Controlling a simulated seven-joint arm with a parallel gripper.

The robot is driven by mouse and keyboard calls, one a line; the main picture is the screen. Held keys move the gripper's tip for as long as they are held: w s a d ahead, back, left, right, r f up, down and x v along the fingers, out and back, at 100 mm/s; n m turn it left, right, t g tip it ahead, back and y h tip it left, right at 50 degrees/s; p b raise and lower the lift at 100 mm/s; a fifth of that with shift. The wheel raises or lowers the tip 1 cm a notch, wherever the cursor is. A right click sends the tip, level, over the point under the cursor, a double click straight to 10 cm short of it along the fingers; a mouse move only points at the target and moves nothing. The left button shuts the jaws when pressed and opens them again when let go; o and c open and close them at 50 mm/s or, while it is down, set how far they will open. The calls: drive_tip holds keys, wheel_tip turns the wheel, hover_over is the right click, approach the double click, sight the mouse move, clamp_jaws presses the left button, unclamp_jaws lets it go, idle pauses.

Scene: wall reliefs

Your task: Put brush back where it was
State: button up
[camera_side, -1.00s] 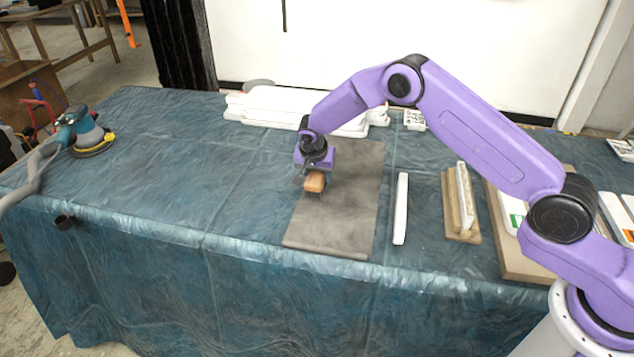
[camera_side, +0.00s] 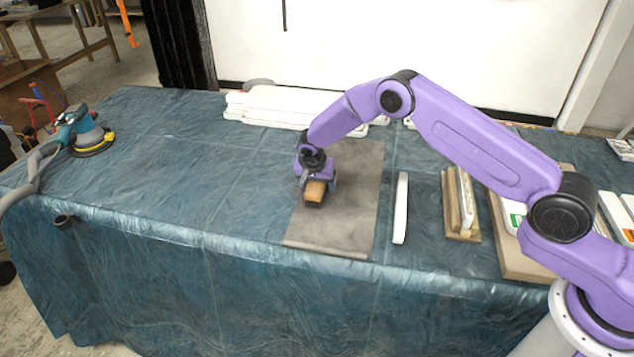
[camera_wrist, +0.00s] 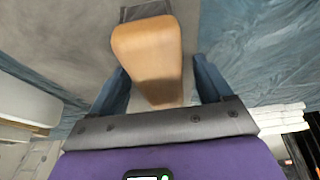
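The brush (camera_side: 315,190) has a tan wooden handle block and a dark lower part. It is on or just above the grey-brown mat (camera_side: 345,225); contact underneath is hard to tell. My gripper (camera_side: 316,183) is low over the mat, its fingers on either side of the brush. In the wrist view, the brush handle (camera_wrist: 148,50) lies between my gripper's two blue fingers (camera_wrist: 160,75). The fingers look open, with a narrow gap on the right side. The left finger's tip is partly hidden by the handle.
A white bar (camera_side: 401,208) lies right of the mat, then a wooden block with a white strip (camera_side: 460,205). White panels (camera_side: 275,108) are stacked behind. A sander (camera_side: 85,132) with a hose is far left. The blue-covered table (camera_side: 190,170) is clear left of the mat.

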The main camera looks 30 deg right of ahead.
drive_tip(key=shift+r, duration=0.1)
drive_tip(key=v, duration=1.2)
drive_tip(key=shift+r, duration=0.15)
drive_tip(key=s+r+n+y, duration=0.1)
drive_tip(key=s+r+n, duration=0.3)
drive_tip(key=s, duration=0.3)
drive_tip(key=s+r+n+g, duration=0.1)
drive_tip(key=s+r+n, duration=0.2)
drive_tip(key=s, duration=0.4)
drive_tip(key=s+r+n+y, duration=0.1)
drive_tip(key=s+r+n, duration=0.3)
drive_tip(key=s, duration=0.2)
drive_tip(key=s+d+n+g, duration=0.1)
drive_tip(key=s+d+n, duration=0.4)
drive_tip(key=s, duration=0.7)
drive_tip(key=s+d+r+n+g+y, duration=0.1)
drive_tip(key=s+d+n, duration=0.4)
drive_tip(key=s, duration=0.8)
drive_tip(key=shift+r+n+y, duration=0.2)
drive_tip(key=shift+n+y, duration=0.1)
